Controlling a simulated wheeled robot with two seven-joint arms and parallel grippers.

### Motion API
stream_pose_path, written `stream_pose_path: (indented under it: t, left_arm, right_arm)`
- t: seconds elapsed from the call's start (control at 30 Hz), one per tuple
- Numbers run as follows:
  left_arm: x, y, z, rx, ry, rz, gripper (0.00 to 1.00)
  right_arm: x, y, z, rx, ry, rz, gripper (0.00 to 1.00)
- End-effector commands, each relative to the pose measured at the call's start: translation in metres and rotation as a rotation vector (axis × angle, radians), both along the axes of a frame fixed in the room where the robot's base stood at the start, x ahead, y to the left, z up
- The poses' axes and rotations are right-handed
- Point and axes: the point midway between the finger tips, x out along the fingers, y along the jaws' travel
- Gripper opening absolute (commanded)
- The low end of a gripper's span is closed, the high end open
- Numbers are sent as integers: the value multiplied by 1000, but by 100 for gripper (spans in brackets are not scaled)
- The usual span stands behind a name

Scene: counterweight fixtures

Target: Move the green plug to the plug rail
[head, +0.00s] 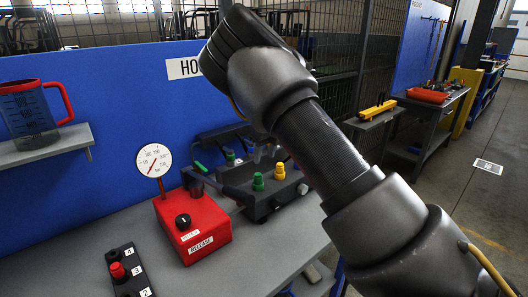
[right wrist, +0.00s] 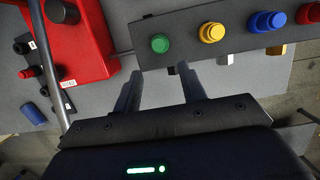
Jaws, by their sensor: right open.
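The green plug (head: 258,182) stands upright on a dark block (head: 236,183), beside a yellow plug (head: 280,171). In the right wrist view the green plug (right wrist: 160,43) is at the left end of a row, just beyond the fingertips. My right gripper (right wrist: 158,75) is open and empty, its fingers to either side below the green plug, apart from it. In the head view my right gripper (head: 265,152) is partly hidden by its arm. A black strip with numbered labels (head: 126,272), which looks like the plug rail, lies at lower left with a red plug on it.
A red release box (head: 193,228) with a gauge (head: 154,160) stands between strip and block. Blue (right wrist: 267,21) and red (right wrist: 309,14) plugs continue the row. A measuring jug (head: 36,112) sits on a wall shelf. Grey bench (head: 255,262) is clear in front of the block.

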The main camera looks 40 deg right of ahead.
Motion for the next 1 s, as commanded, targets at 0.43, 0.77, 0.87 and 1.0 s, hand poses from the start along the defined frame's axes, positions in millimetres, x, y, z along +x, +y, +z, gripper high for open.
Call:
stream_pose_path:
  t: [0.43,0.77,0.87,1.0]
  left_arm:
    - [3,0,-29,1,-2,0,36]
    - [10,14,-48,19,-10,-4,36]
    - [11,22,-49,29,-12,-7,36]
    - [13,25,-50,32,-15,-7,36]
  right_arm:
    - [8,-2,-42,1,1,-3,41]
    - [19,-3,-85,-2,2,-5,41]
    - [21,-3,-93,-2,1,-4,41]
    - [23,-3,-97,-1,0,-4,41]
